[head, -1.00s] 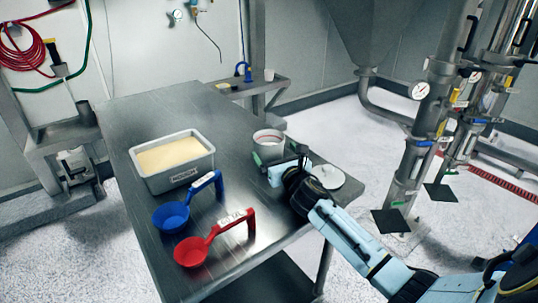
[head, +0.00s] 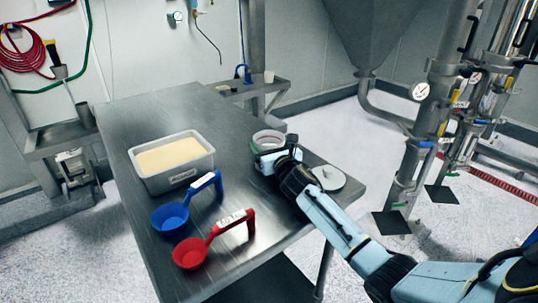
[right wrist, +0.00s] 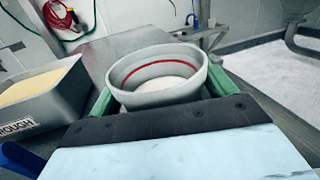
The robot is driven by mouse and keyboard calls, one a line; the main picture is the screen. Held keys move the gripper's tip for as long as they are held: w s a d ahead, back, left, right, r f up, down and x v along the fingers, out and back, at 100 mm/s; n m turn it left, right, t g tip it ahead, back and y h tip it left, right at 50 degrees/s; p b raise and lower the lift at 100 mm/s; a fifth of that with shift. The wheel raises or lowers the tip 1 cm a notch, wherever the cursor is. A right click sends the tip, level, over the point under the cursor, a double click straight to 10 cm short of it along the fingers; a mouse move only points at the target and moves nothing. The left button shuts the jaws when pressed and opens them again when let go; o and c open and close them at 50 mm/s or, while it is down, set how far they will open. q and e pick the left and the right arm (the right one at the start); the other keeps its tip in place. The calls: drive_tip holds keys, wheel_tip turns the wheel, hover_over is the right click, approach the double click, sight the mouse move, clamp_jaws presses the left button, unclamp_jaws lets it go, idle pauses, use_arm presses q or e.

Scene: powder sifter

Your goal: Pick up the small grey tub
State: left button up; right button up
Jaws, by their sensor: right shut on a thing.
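The small grey tub (head: 269,137) is a round pale container near the right edge of the steel table in the head view. The right wrist view shows its open rim (right wrist: 158,60), a red line around the inside wall and pale contents at the bottom. My right gripper (head: 267,150) is at the tub, its hand covering the tub's lower near side in the head view. In the right wrist view its green fingers (right wrist: 158,92) stand on both sides of the tub, shut on it. The tub looks upright. My left gripper is out of view.
On the steel table (head: 125,130) are a labelled metal tray (head: 177,180) of pale powder, a blue scoop (head: 172,216), a red scoop (head: 190,252) and a round white disc (head: 328,178) beside my right arm. Steel pipework (head: 425,140) stands to the right.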

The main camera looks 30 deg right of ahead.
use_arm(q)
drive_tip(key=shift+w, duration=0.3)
use_arm(e)
drive_tip(key=shift+r, duration=0.1)
drive_tip(key=shift+c, duration=0.6)
drive_tip(key=shift+r, duration=0.25)
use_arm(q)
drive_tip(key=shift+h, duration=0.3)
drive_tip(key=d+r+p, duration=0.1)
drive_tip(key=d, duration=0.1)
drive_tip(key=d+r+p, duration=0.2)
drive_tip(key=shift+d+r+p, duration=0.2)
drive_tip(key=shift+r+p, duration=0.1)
use_arm(e)
wheel_tip(320, 180, up, 9)
drive_tip(key=shift+r, duration=0.2)
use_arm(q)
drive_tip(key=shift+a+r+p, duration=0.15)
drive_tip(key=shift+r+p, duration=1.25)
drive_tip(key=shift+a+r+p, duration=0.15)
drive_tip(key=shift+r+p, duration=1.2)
use_arm(e)
drive_tip(key=shift+r, duration=2.45)
